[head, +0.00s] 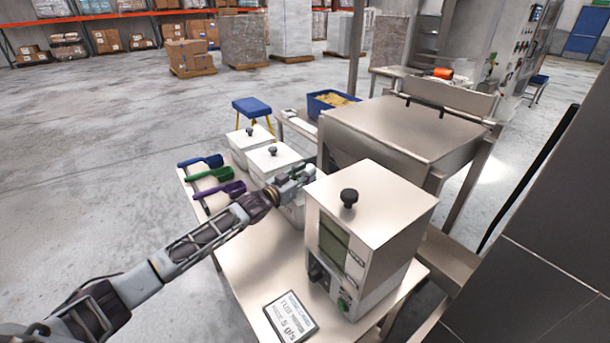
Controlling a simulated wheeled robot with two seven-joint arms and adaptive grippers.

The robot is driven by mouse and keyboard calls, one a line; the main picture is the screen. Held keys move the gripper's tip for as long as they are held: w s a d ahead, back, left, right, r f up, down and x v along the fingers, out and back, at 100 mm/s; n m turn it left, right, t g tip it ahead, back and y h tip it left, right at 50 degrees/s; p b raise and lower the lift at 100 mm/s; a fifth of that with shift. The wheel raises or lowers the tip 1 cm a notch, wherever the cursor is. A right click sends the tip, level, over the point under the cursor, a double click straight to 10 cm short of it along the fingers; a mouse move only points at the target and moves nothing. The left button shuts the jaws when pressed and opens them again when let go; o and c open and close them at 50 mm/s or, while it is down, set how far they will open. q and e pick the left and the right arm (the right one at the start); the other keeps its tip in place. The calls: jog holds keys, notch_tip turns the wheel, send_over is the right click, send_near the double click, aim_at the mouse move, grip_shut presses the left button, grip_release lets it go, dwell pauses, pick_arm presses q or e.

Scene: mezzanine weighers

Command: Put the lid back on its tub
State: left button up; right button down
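Two white tubs with pale lids and dark knobs, a far tub (250,139) and a middle tub (273,160), stand in a row on the steel table. A third white tub (293,214) is nearest me, mostly hidden behind my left gripper and the weigher; I cannot tell whether its top is covered. My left gripper (304,176) is over this near tub, close to the weigher's far left corner. Its fingers are small and partly merged with the background, so their opening and any hold are unclear. No separate loose lid is distinguishable. My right gripper is not in view.
A steel box weigher (372,215) with a black knob on top stands right of my gripper. Blue, green and purple scoops (209,174) lie along the table's left edge. A label card (290,317) lies in front. A steel hopper (405,130) stands behind.

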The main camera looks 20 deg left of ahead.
aim_at(299, 201)
pick_arm(q)
jog(key=o, duration=0.5)
jog(key=shift+c, duration=0.2)
jog(key=shift+r, duration=0.15)
jog(key=shift+s, duration=0.1)
jog(key=v, duration=1.1)
jog(key=shift+s+a, duration=0.2)
jog(key=shift+s, duration=0.15)
dwell(0.8)
